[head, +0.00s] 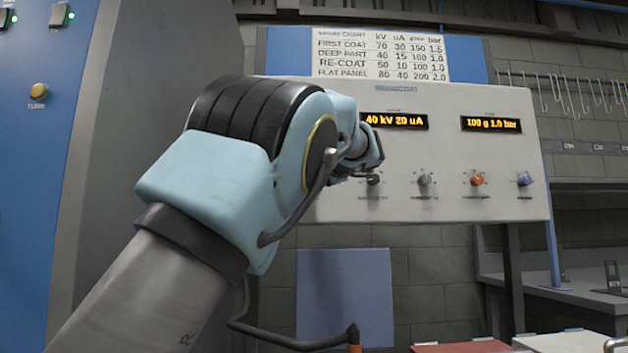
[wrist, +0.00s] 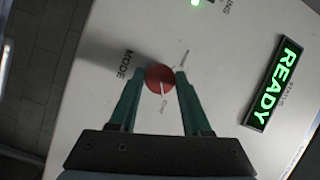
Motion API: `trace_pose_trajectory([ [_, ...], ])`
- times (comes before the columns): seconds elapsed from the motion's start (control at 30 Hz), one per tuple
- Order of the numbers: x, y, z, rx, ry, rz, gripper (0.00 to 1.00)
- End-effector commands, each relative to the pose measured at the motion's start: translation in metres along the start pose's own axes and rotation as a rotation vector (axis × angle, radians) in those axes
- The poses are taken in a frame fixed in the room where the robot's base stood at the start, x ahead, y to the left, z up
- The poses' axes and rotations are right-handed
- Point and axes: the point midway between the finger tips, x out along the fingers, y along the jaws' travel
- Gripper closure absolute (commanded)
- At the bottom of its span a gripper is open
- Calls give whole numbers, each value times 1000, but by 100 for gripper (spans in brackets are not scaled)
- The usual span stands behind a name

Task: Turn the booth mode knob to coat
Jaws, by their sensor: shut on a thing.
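The mode knob (wrist: 160,77) is a round red knob on a pale panel, under the printed word MODE, in the wrist view. My gripper (wrist: 161,76) has one green finger on each side of it and is shut on it. A pale pointer line on the knob points toward the bottom of the wrist picture, at a small label. Another small label lies up and right of the knob. Both labels are too small to read surely.
A status display (wrist: 273,82) reading READY and a lit green lamp (wrist: 196,2) share the knob's panel. In the head view, a white control panel (head: 460,205) carries two amber displays and several small knobs. A blue cabinet (head: 40,150) stands at left.

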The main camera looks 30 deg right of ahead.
Motion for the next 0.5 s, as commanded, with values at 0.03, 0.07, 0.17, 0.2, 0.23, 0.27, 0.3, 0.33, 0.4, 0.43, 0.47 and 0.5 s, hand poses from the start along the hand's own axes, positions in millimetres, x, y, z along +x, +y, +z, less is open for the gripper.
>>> trace_pose_trajectory([
  [0.03, 0, 0, -1, 2, 2, -1, 100],
  [0.07, 0, 0, -1, 1, 2, -1, 100],
  [0.17, 0, 0, -1, 1, 2, -1, 100],
  [0.2, 0, 0, -1, 1, 2, -1, 51],
  [0.23, 0, 0, -1, 1, 1, -1, 47],
  [0.27, 0, 0, -1, 1, 1, -1, 44],
  [0.3, 0, 0, -1, 1, 1, 0, 40],
  [0.33, 0, 0, 0, 1, 1, 0, 36],
  [0.4, 0, 0, 0, 0, 1, 0, 28],
  [0.43, 0, 0, 0, 0, 1, 0, 25],
  [0.47, 0, 0, 0, 0, 1, 0, 22],
  [0.5, 0, 0, 0, 0, 0, 0, 22],
])
